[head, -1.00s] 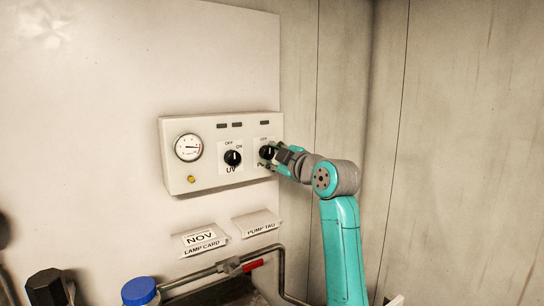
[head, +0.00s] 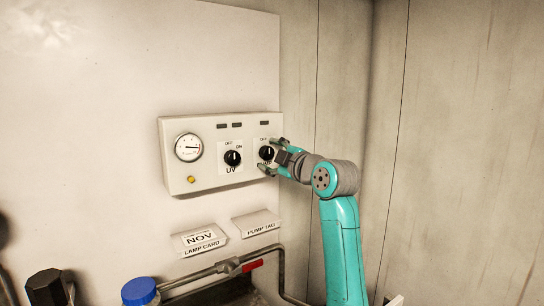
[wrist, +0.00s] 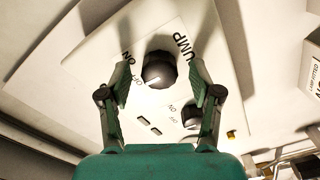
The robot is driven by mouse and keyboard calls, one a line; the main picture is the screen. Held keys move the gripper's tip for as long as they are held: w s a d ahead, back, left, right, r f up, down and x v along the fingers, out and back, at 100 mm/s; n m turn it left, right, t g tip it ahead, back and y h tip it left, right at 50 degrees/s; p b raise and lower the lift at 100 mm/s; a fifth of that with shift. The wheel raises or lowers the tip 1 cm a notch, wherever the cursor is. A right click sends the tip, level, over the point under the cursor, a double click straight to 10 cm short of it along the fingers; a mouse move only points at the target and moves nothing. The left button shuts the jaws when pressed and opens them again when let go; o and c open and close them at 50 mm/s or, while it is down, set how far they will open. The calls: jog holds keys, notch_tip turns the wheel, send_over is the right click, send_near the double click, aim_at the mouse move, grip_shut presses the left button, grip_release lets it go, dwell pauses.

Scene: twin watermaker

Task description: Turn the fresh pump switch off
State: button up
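The fresh pump switch is a round black knob marked PUMP (head: 266,153) at the right of the white control panel (head: 207,178). In the wrist view the knob (wrist: 158,68) shows whole, with OFF and ON printed to its left. Its white pointer mark points down-left there, toward the OFF side. My gripper (head: 275,156) is open and empty, just off the panel at the knob. In the wrist view its two fingers (wrist: 155,92) stand apart on either side of the knob, with visible gaps and no contact seen.
A black UV knob (head: 233,158) sits left of the pump knob, and a round gauge (head: 188,147) sits further left. A lamp card (head: 200,240) and pump tag (head: 257,224) are below. A pipe with a red-handled valve (head: 252,266) runs lower down. The wall right is bare.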

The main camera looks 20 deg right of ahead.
jog(key=v, duration=1.2)
dwell(0.3)
